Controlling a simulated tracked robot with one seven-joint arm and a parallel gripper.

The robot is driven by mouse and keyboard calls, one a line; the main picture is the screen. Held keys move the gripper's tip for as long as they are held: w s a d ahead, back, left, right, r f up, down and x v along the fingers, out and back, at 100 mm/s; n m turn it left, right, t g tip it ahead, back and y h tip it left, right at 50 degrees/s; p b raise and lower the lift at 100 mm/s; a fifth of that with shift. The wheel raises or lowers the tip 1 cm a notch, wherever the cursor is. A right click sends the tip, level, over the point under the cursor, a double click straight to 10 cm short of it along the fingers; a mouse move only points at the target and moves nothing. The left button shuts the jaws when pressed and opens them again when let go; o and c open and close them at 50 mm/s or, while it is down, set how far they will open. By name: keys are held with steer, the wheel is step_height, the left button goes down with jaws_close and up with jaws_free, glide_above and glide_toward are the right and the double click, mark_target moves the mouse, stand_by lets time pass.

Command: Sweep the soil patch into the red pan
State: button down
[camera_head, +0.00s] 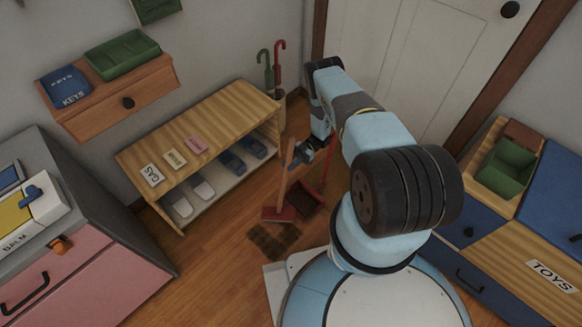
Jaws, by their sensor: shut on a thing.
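The soil patch (273,241) is a dark brown, roughly square area on the wooden floor. The red pan (309,192) stands on the floor just above and right of it, with a dark inside and a thin upright red handle. A broom (287,170) with a wooden handle and a red head (278,214) stands slightly tilted. Its head is at the upper edge of the soil, left of the pan; I cannot tell whether it touches the pan. My gripper (297,156) is shut on the broom's handle. My arm hides part of the floor to the right.
A low shoe bench (205,128) with shoes and labels stands on the left, near an umbrella stand (279,103). A pink cabinet (85,260) is at lower left, a toy chest (530,272) at right, a white door (420,55) behind. Floor is clear left of the soil.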

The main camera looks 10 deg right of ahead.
steer(key=shift+s+d, duration=0.1)
steer(key=shift+s+d+f, duration=0.1)
steer(key=shift+s+d, duration=0.35)
steer(key=shift+s, duration=0.25)
steer(key=shift+s+d, duration=0.4)
steer(key=shift+s, duration=0.25)
steer(key=shift+s+d+f, duration=0.1)
steer(key=shift+s+d, duration=0.4)
steer(key=shift+s, duration=0.3)
steer(key=shift+s+d+f, duration=0.1)
steer(key=shift+s+d, duration=0.4)
steer(key=shift+s, duration=0.3)
